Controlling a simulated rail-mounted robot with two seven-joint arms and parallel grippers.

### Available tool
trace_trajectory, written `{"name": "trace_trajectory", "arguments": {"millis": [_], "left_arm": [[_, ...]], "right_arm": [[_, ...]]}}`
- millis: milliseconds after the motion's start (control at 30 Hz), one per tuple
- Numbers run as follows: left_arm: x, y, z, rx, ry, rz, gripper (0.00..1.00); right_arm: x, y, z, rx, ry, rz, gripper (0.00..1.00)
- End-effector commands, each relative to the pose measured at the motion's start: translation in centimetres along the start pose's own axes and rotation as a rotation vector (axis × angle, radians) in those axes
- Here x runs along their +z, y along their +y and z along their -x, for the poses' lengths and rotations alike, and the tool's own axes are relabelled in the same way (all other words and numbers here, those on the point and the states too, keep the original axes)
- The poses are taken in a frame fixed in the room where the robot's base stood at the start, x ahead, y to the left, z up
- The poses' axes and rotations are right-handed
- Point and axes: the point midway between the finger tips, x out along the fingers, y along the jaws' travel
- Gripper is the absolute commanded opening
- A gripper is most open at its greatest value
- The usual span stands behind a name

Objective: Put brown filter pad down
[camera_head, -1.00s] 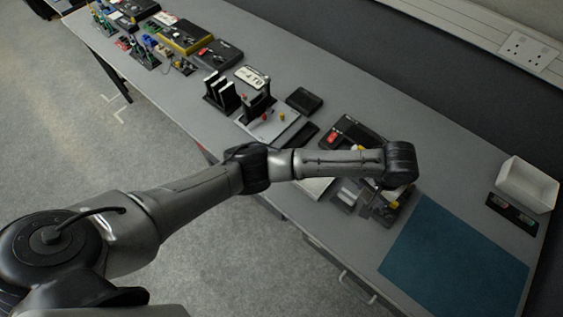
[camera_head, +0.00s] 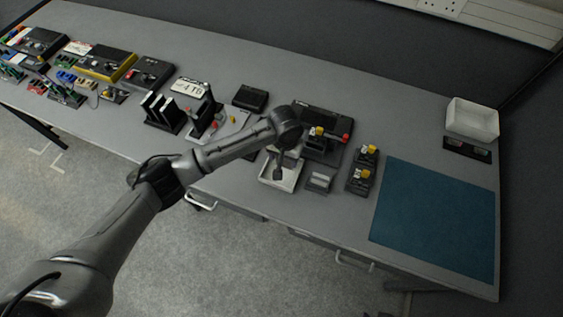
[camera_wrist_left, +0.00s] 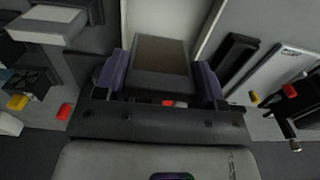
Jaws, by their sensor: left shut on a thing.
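My left gripper (camera_head: 279,171) points down over a shallow white tray (camera_head: 291,182) near the table's front edge. In the left wrist view the gripper (camera_wrist_left: 160,78) is shut on the brown filter pad (camera_wrist_left: 161,54), a dark block with a brown face. The purple fingers press on its two sides. The white tray (camera_wrist_left: 207,28) shows behind and around the pad in that view. I cannot tell whether the pad touches the tray floor. In the head view the pad is too small and hidden to make out. My right gripper is not in view.
A small grey block (camera_head: 319,180) stands right of the tray. A dark device with a red button (camera_head: 346,138) is behind it. Yellow-topped modules (camera_head: 360,180) stand beside a bare blue mat (camera_head: 435,215). A white bin (camera_head: 472,118) is at the far right. Black upright racks (camera_head: 162,112) stand left.

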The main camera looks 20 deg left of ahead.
Motion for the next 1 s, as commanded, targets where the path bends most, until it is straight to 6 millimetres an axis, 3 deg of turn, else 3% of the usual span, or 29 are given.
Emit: {"name": "trace_trajectory", "arguments": {"millis": [267,600,1000], "left_arm": [[0.0,-0.9,-0.9,-0.001,-0.001,0.0,0.41],[0.0,-1.0,-4.5,-0.001,-0.001,-0.001,0.41],[0.0,-0.9,-4.8,-0.001,0.0,0.0,0.41]], "right_arm": [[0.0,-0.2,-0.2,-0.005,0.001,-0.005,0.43],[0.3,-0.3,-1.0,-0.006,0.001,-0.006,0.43],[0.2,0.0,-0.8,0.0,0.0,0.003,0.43]]}}
